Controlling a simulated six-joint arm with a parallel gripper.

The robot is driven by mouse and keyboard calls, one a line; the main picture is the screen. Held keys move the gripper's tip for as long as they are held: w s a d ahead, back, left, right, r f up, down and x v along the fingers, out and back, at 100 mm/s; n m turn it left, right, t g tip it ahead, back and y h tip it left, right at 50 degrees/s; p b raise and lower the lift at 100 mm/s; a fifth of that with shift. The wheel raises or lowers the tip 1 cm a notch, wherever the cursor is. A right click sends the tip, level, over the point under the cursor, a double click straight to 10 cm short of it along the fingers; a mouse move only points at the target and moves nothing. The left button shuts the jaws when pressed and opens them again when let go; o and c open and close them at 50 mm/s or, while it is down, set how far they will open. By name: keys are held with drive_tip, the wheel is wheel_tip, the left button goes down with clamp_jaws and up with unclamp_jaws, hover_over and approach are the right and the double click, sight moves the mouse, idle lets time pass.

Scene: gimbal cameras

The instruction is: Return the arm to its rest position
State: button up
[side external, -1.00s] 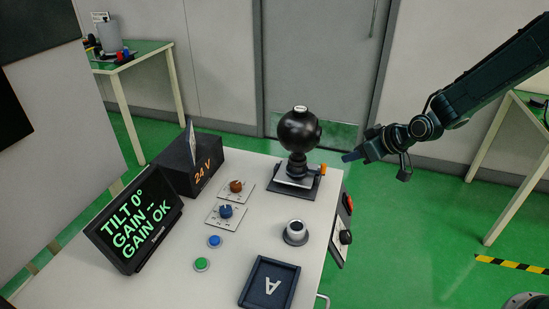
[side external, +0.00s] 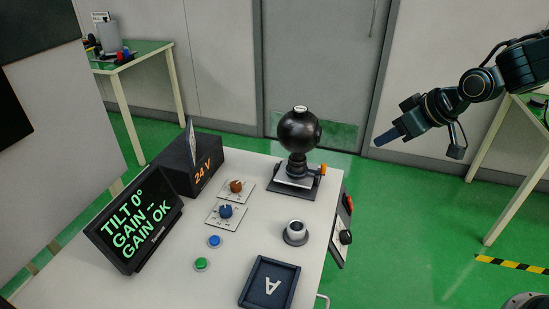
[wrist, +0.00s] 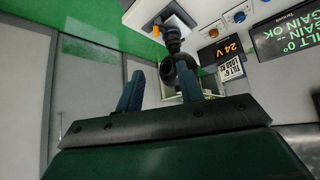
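My gripper (side external: 388,136) hangs in the air to the right of the table in the side view, well apart from everything on it. In the wrist view my gripper (wrist: 160,75) shows two blue fingers spread apart with nothing between them. The black ball-shaped gimbal camera (side external: 299,130) stands upright on its small plate at the table's back right corner. It also shows in the wrist view (wrist: 168,70), beyond the fingers and partly hidden by the right one.
The white table (side external: 160,270) holds a screen (side external: 132,222) reading TILT 0°, GAIN --, GAIN OK, a 24 V box (side external: 185,165), knobs, buttons, a round silver-rimmed holder (side external: 295,232) and a tray marked A (side external: 248,285). Another table (side external: 505,170) stands at right. Green floor between is clear.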

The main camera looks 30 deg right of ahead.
drive_tip(key=s+r+m+g, duration=0.1)
drive_tip(key=s+r, duration=0.2)
drive_tip(key=s, duration=0.9)
drive_tip(key=s+d+r+m+g+h, duration=0.1)
drive_tip(key=s+r, duration=0.3)
drive_tip(key=s, duration=0.9)
drive_tip(key=shift+d+r+m, duration=0.3)
drive_tip(key=shift+w, duration=0.1)
